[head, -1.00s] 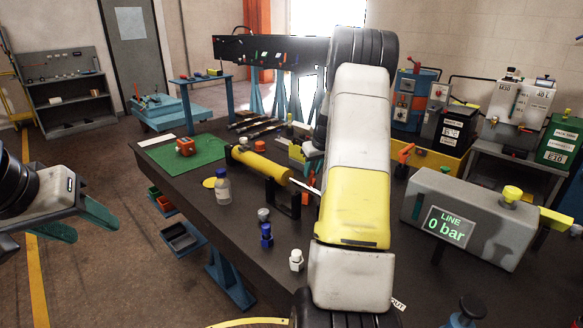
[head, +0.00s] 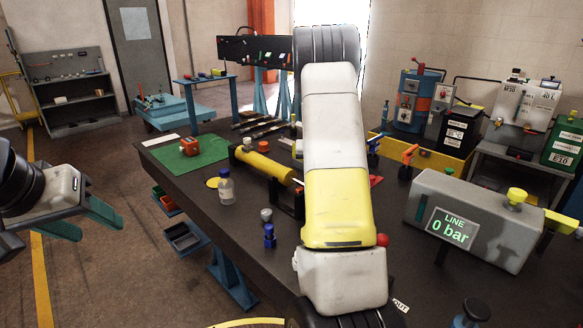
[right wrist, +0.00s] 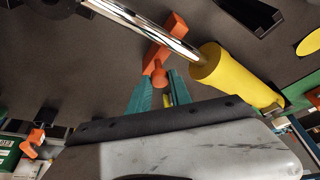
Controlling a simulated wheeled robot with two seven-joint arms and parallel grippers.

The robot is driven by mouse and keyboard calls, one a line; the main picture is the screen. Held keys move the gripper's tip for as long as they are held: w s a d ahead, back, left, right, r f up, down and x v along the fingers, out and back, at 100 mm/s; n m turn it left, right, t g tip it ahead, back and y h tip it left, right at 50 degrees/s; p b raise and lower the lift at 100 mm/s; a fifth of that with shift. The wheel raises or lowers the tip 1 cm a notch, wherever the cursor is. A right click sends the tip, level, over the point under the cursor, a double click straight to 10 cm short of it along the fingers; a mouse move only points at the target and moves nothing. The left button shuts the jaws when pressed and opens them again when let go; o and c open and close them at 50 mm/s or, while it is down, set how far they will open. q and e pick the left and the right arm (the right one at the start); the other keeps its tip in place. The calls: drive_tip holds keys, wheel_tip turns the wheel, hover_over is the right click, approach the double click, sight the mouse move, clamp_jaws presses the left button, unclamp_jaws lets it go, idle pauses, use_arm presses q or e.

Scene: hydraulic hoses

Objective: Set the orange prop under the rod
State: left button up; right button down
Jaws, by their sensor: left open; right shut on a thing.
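The orange prop (right wrist: 175,27) shows in the right wrist view. It passes behind the chrome rod (right wrist: 150,32), and its rounded knob is at the teal fingers of my right gripper (right wrist: 161,84), which is shut on it. Whether the prop touches the rod or the table I cannot tell. The rod comes out of the yellow cylinder (right wrist: 225,70), which also lies on the dark table in the head view (head: 265,167). There, my right arm hides the rod, prop and right gripper. My left gripper (head: 88,222) is open and empty, left of the table.
A green mat (head: 205,158) with an orange-red block (head: 189,147) lies at the table's far left. A clear bottle (head: 226,187) and blue fitting (head: 269,236) stand near the front edge. The grey gauge box (head: 470,220) reading 0 bar stands at the right.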

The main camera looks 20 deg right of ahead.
drive_tip(key=c, duration=1.2)
unclamp_jaws()
drive_tip(key=shift+r, duration=0.1)
drive_tip(key=v, duration=0.7)
drive_tip(key=shift+s+r, duration=0.15)
drive_tip(key=shift+r, duration=0.15)
